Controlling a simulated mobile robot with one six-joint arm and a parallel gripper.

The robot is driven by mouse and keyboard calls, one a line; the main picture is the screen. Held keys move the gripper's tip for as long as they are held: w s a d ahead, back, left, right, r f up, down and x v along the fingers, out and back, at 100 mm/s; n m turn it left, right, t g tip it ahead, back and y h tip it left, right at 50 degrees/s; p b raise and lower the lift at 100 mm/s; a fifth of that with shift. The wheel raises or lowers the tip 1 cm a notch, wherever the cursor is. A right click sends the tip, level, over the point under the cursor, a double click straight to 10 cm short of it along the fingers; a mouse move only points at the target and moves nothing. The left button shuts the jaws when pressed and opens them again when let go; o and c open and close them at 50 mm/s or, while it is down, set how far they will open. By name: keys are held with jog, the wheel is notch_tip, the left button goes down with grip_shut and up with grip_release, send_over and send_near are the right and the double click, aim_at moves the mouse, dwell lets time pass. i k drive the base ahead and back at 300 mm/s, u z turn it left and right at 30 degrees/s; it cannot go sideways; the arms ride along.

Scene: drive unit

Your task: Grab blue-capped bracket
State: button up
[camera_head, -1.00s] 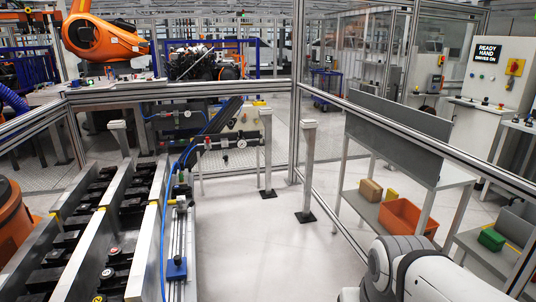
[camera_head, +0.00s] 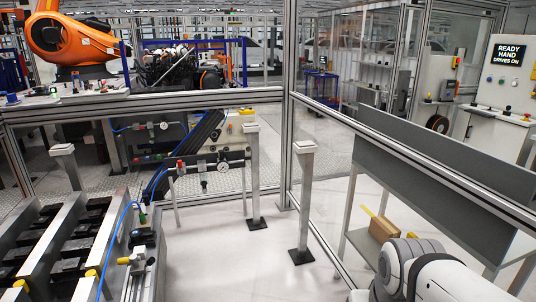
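I cannot make out a blue-capped bracket for certain in this view. A small blue-topped piece (camera_head: 12,98) stands on the far left bench, too small to identify. Metal rails with black blocks (camera_head: 55,240) fill the lower left, with a brass-coloured fitting (camera_head: 132,259) and blue hoses beside them. My gripper is out of view; only a white and grey link of my arm shows at the lower right.
Pale floor is open in the middle, with a capped post (camera_head: 304,205) and another post (camera_head: 253,178) on it. A fence rail and grey panel (camera_head: 440,180) bound the right. A cardboard box (camera_head: 383,229) sits on a shelf there. An orange robot (camera_head: 75,40) stands behind the left fence.

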aim_at(149, 239)
jog(key=u, duration=0.15)
jog(key=i, duration=1.6)
jog(key=u, duration=0.65)
jog(key=i, duration=1.55)
jog(key=u, duration=0.8)
jog(key=i, duration=1.1)
jog(key=u, duration=0.5)
